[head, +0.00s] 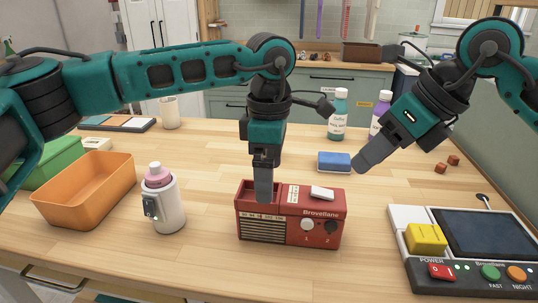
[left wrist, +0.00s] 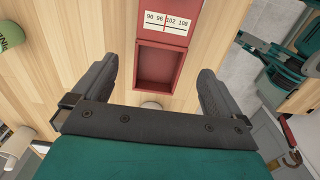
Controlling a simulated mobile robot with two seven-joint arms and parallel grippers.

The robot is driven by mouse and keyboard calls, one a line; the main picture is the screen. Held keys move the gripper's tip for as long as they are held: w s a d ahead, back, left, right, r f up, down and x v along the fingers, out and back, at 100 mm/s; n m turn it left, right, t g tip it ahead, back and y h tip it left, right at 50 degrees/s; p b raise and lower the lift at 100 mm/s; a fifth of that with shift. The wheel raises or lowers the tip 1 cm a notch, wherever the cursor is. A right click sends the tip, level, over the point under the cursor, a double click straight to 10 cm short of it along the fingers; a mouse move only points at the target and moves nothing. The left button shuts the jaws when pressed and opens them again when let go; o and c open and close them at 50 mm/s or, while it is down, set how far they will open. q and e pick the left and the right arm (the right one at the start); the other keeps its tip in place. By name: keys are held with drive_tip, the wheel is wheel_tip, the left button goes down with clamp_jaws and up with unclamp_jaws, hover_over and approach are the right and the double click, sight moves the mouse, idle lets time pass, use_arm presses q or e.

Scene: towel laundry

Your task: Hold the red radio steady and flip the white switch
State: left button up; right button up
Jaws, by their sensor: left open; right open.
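The red radio (head: 288,228) stands upright on the wooden table, with a speaker grille and knobs on its front. The white switch (head: 321,192) lies tilted on its top, right of the dial. My left gripper (head: 263,196) points down at the radio's left part. In the left wrist view its open fingers (left wrist: 157,78) lie either side of the radio's empty red recess (left wrist: 158,66), apart from its walls; whether they reach below the top, I cannot tell. My right gripper (head: 362,164) is raised right of and behind the radio, pointing down-left, empty; its finger gap is hard to see.
A white bottle with a pink cap (head: 164,200) and an orange bin (head: 85,192) stand left of the radio. A blue sponge (head: 334,161) lies behind it. A control panel (head: 480,245) with a yellow block (head: 426,239) is at right. Bottles (head: 338,115) stand further back.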

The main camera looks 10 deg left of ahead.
sight(269, 212)
use_arm(q)
wheel_tip(269, 212, down, 10)
drive_tip(key=shift+f, duration=0.15)
drive_tip(key=shift+c, duration=0.3)
